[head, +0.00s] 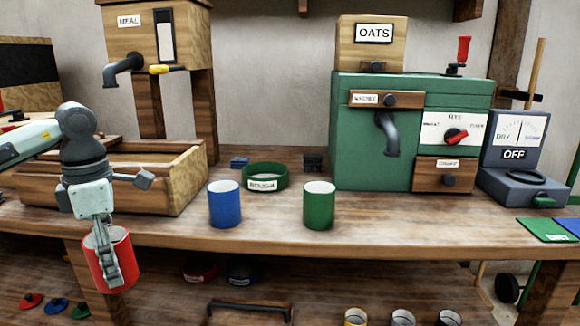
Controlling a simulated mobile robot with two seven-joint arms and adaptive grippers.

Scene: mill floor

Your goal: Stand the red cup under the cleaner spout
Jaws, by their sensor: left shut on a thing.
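The red cup (130,266) is at the lower left, in front of the bench's front edge. My left gripper (109,262) is shut on it from above; the cup looks nearly upright, slightly tilted. The gripper's far finger is hidden. A dark grey spout (389,134) comes out of the front of the green machine (365,150) at the back right, with clear bench below it. Another dark spout (120,68) comes from the wooden MEAL bin (130,42). I cannot read for sure which label says cleaner. My right gripper is not in view.
A blue cup (225,206) and a green cup (319,207) stand near the bench's front. Behind them is a green ring marked ROUGH (265,177). A wooden crate (180,182) is at left, a meter reading OFF (514,150) at right. More cups stand below.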

